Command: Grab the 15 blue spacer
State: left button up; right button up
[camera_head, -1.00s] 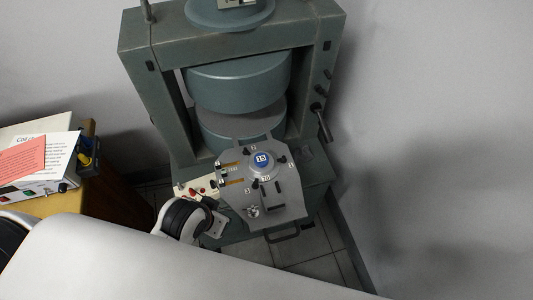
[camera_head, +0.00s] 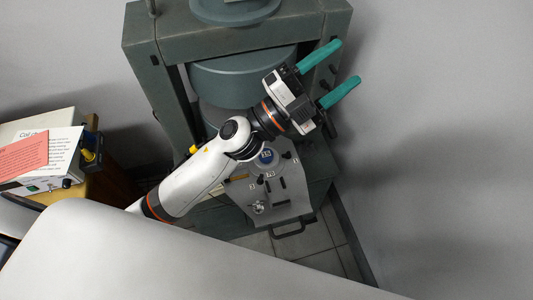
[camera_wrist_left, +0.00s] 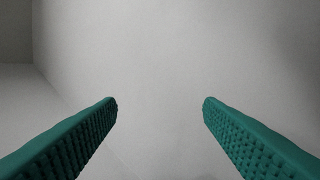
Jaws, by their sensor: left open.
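The blue spacer marked 15 (camera_head: 267,156) sits on the grey plate (camera_head: 285,208) in front of the magnet, partly hidden behind my left arm in the head view. My left gripper (camera_head: 350,62) has teal fingers spread apart with nothing between them. It is up and to the right of the spacer, beside the right post of the magnet frame and pointing to the right. In the left wrist view the two teal fingers (camera_wrist_left: 160,103) are apart, with only plain wall beyond them. My right gripper is not in view.
The large green magnet frame (camera_head: 160,75) stands behind the plate, with round poles (camera_head: 240,78) inside it. A wooden table (camera_head: 105,190) with a control box (camera_head: 60,180) and papers is at the left. Bare wall and floor lie to the right.

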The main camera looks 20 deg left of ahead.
pick_arm(q)
jog(key=s+d+f+m+g+h, duration=0.25)
jog(key=s+d+m+g, duration=0.35)
jog(key=m+g, duration=0.7)
jog(key=m+g+y+p, duration=0.1)
jog(key=m+g+y, duration=0.35)
jog(key=y, duration=1.65)
send_over(266, 154)
jog(key=shift+m+t, duration=0.65)
jog(key=shift+t, duration=0.2)
jog(key=f, duration=2.1)
jog(key=shift+w+a, duration=0.25)
jog(key=f, duration=0.1)
jog(key=f+p, duration=0.1)
jog(key=f, duration=0.3)
jog(key=shift+s+d+f, duration=0.2)
jog(key=shift+s+d, duration=0.05)
jog(key=shift+s, duration=0.05)
jog(key=shift+f, duration=0.45)
jog(key=c, duration=1.1)
